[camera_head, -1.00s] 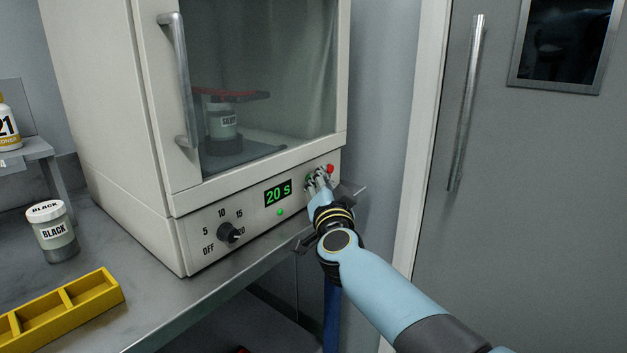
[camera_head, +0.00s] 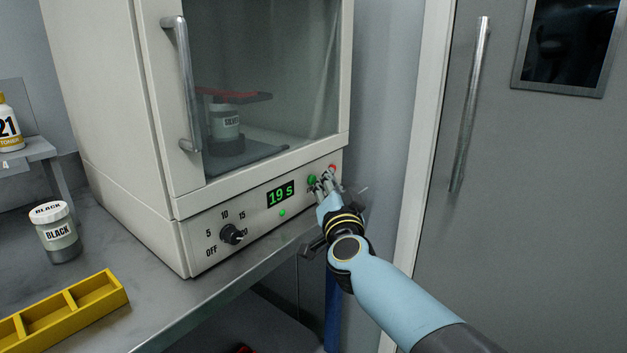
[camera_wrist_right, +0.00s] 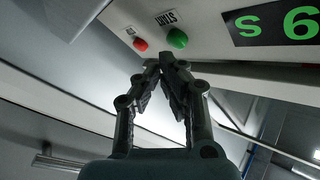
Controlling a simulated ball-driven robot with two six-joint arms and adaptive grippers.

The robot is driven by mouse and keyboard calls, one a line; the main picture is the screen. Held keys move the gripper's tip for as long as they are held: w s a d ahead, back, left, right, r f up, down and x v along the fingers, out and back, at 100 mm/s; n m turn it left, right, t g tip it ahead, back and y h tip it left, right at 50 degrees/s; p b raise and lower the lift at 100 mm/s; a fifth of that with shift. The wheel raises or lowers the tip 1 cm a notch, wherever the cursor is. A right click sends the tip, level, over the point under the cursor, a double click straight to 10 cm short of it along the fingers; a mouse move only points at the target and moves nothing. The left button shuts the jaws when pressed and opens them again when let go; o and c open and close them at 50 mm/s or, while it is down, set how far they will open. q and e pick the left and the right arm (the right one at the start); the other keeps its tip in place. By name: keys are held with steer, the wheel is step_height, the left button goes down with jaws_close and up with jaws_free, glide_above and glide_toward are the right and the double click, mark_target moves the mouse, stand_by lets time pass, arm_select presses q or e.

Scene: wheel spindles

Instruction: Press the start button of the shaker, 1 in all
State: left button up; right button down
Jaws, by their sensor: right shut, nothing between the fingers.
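The shaker (camera_head: 185,232) is a cream cabinet with a glass door, standing on the bench. Its display (camera_head: 281,193) reads 19 s, and a small green lamp (camera_head: 282,212) is lit below it. The green start button (camera_head: 312,180) is on the front panel, also in the wrist view (camera_wrist_right: 177,39). A red button (camera_wrist_right: 140,44) sits beside it. My right gripper (camera_head: 324,180) is shut and empty, its fingertips (camera_wrist_right: 164,62) just off the panel, a little below the green button in the wrist view. My left gripper is not in view.
Inside the shaker a jar labelled SILVER (camera_head: 224,122) stands under a red clamp (camera_head: 240,97). A dial (camera_head: 231,234) is on the panel's left. A jar labelled BLACK (camera_head: 57,234) and a yellow rack (camera_head: 62,318) are on the bench. A grey door (camera_head: 530,220) is at right.

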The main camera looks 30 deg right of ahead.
steer(key=s, duration=0.1)
steer(key=s+d+p, duration=0.1)
steer(key=s, duration=0.1)
steer(key=s+d, duration=0.1)
steer(key=shift+s+p, duration=0.2)
steer(key=shift+p, duration=0.2)
steer(key=shift+a, duration=0.1)
stand_by(0.4)
steer(key=s+a+f+n+g+y, duration=0.1)
steer(key=s+f+n+g+y, duration=0.15)
steer(key=s+f, duration=0.6)
steer(key=s+a+f+n+g+y+b, duration=0.1)
steer(key=s+a+f+n+g, duration=0.2)
steer(key=f, duration=1)
steer(key=s+f+n+g+y, duration=0.1)
steer(key=s+f+n+y, duration=0.1)
steer(key=s+f, duration=0.7)
steer(key=s+f+n+g, duration=0.1)
steer(key=s+f+g, duration=0.2)
steer(key=s+f, duration=0.3)
steer(key=s+a+f+n+g+y, duration=0.1)
steer(key=s+f+g, duration=0.3)
steer(key=s, duration=1.2)
steer(key=s+f+n+g, duration=0.3)
steer(key=s+f, duration=0.7)
steer(key=s, duration=0.1)
steer(key=shift+s+a+g+b, duration=0.2)
steer(key=shift+a+g+b, duration=0.1)
steer(key=shift+g, duration=0.05)
